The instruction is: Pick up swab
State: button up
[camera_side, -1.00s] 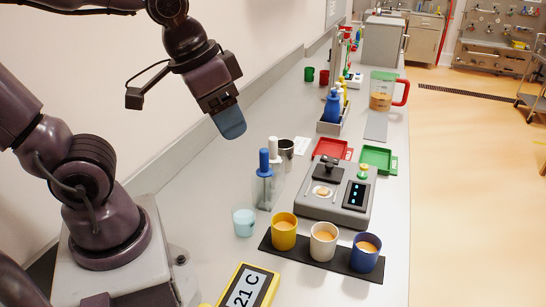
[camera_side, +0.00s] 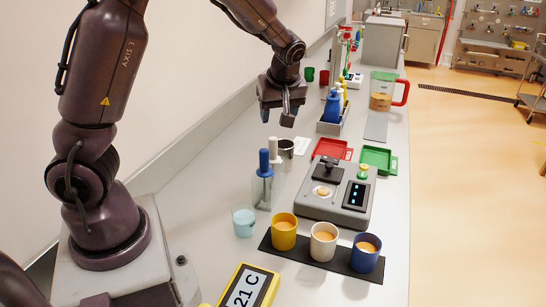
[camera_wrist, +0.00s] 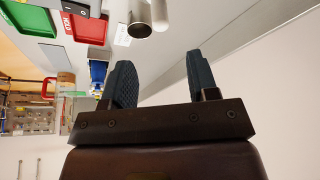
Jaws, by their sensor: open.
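A light-blue cup (camera_side: 244,222) stands in front. A grey scale (camera_side: 335,198), red tray (camera_side: 327,147), green tray (camera_side: 378,158) and bottle rack (camera_side: 332,127) lie to the right. Yellow (camera_side: 284,238), white (camera_side: 323,247) and blue (camera_side: 367,258) cups stand on a black mat.

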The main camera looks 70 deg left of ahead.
aim_at(273, 138)
jog(key=x, duration=1.2)
jog(key=shift+a+f, duration=0.1)
jog(key=shift+f, duration=0.2)
jog(key=c, duration=0.9)
